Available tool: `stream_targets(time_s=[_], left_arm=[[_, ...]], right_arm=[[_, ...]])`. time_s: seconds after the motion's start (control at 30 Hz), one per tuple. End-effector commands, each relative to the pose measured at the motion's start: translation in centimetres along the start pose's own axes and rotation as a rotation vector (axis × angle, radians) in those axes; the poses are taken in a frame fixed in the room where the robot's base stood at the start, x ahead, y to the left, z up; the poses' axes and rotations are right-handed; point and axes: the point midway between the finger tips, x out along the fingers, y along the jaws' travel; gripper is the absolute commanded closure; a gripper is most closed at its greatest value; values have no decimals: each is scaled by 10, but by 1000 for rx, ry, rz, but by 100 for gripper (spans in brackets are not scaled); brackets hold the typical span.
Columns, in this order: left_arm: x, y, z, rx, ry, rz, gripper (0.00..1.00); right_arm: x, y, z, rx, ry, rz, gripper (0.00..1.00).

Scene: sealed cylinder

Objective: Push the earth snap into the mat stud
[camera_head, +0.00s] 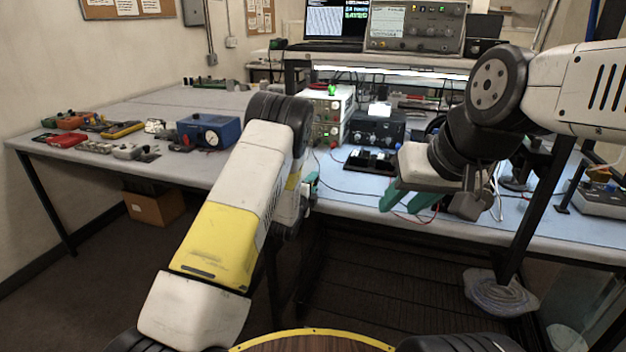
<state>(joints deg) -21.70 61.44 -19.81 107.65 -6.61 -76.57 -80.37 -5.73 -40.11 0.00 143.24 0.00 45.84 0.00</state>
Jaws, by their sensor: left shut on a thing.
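The pale blue mat (352,202) covers the bench top, its front edge facing me. My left gripper (310,182) is at the mat's front edge, mostly hidden behind my own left forearm. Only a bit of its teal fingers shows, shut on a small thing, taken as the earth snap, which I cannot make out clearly. I cannot make out the mat stud; the arm covers part of the front edge. My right gripper (408,200) is over the front edge further right, its two teal fingers apart with nothing seen between them.
A blue meter box (208,131) and several small tools stand on the left bench. Stacked instruments (328,115), a dark power unit (377,130) and a black tray (370,161) stand behind the grippers. Thin red and black leads cross the mat. A dark post (540,205) rises at right.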

Motion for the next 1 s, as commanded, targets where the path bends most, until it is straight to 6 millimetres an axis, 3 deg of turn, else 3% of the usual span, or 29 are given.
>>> stream_targets(time_s=[1.0], left_arm=[[-2, 22, 0, 0, 0, 15, 100]], right_arm=[[0, 0, 0, 0, 0, 0, 64]])
